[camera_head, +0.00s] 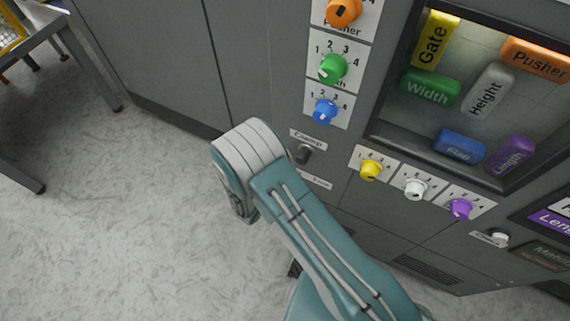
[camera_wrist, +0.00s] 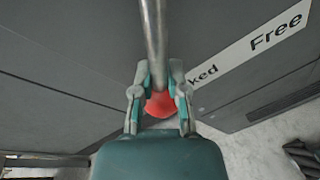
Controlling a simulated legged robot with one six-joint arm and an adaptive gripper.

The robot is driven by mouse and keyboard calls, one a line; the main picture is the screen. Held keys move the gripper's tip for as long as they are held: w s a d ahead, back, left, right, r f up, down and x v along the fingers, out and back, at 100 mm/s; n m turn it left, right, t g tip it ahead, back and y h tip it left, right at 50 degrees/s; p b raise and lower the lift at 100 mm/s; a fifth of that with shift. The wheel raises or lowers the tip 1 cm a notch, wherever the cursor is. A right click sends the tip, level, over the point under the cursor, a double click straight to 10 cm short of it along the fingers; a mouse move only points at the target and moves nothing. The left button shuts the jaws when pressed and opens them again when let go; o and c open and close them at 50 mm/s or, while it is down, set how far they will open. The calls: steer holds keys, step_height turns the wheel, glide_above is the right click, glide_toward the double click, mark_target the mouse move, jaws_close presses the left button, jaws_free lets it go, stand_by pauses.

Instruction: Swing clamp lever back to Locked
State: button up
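In the wrist view the clamp lever is a grey metal rod (camera_wrist: 154,35) ending in a red knob (camera_wrist: 160,104). My gripper (camera_wrist: 161,80) has its two fingers close in on both sides of the knob, partly covering its edges, with the rod running out between the fingertips. A white label strip (camera_wrist: 235,62) on the panel reads "ked" beside the lever and "Free" farther right. The start of the first word is hidden behind my gripper. In the head view my arm hides the gripper, and the lever does not show.
The grey machine front (camera_head: 240,60) carries several coloured knobs and a recessed window (camera_head: 385,125) with coloured blocks. A small dark switch (camera_head: 304,153) sits close to my arm. A metal table (camera_head: 75,55) stands at the upper left. The pale floor (camera_head: 110,220) at left is clear.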

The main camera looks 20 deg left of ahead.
steer(key=o, duration=0.4)
steer(key=shift+f, duration=0.1)
steer(key=shift+o, duration=0.2)
steer(key=v, duration=1.2)
steer(key=shift+w, duration=0.1)
steer(key=w+d+r+m+g+h, duration=0.2)
steer(key=w+d+r+m+g, duration=0.15)
steer(key=d+r, duration=0.35)
steer(key=w+d+r+m+g+h, duration=0.2)
steer(key=d+r+m+g, duration=0.1)
steer(key=d+r+m, duration=0.25)
steer(key=w+d+r+m+g+h, duration=0.2)
steer(key=w+d+r+m+g, duration=0.15)
steer(key=d+r, duration=0.35)
steer(key=s+d+r+m+y, duration=0.8)
steer(key=s+d+r+m, duration=0.4)
steer(key=d+r, duration=0.5)
steer(key=shift+s+m+y, duration=0.2)
steer(key=shift+m+y, duration=0.2)
steer(key=shift+m, duration=0.85)
